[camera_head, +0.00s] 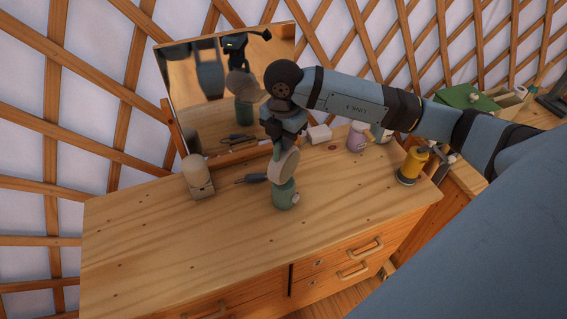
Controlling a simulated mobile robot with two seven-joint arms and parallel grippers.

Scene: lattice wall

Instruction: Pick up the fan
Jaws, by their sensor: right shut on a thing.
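The fan (285,194) has a green base with a small knob and a round beige head. It is upright at the middle of the wooden dresser top (140,240). I cannot tell whether its base touches the wood. My right gripper (279,148) comes down from above and is shut on the fan at its head; the fingers are partly hidden by the head. My left gripper is not in view.
A mirror (200,95) leans behind, reflecting my arm and the fan. A beige wooden block (197,177) and a dark tool (252,178) are left of the fan. A white box (319,134), purple jar (357,138) and yellow lantern (411,166) are right. The front left top is clear.

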